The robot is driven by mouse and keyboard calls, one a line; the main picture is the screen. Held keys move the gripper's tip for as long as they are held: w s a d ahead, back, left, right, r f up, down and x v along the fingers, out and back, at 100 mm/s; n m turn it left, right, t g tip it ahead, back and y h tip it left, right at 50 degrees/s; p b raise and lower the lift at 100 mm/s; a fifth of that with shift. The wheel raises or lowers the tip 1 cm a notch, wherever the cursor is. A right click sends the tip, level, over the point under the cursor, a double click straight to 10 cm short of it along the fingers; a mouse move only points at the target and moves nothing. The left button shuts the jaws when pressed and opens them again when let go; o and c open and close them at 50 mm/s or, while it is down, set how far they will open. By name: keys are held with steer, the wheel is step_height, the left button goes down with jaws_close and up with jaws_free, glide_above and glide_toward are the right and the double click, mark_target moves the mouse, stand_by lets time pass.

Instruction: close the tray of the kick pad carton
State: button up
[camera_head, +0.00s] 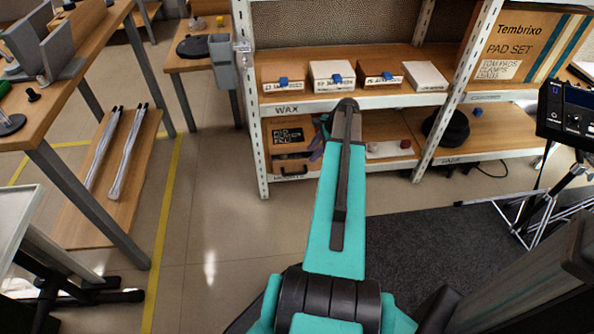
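A brown carton (287,135) with a black label stands at the left of the lower shelf. A tray front (292,167) with a black handle shows at its base and seems to stick out forward. The lettering is too small to tell if this is the kick pad carton. My gripper (317,148) is at the far end of my teal arm, just right of this carton. The arm hides most of the gripper and the carton's right side. I cannot tell if the fingers are open or touch the tray.
Several small cartons with blue clips (332,76) stand on the shelf above. A shelf upright (252,120) stands close left. The floor in front (225,235) is clear.

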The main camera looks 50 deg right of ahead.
mark_target(299, 173)
steer(key=shift+f, duration=0.15)
steer(key=b+x, duration=0.4)
steer(key=x, duration=0.9)
steer(key=shift+w+a+f, duration=0.15)
steer(key=shift+f, duration=0.1)
steer(key=shift+c, duration=0.4)
jaws_close()
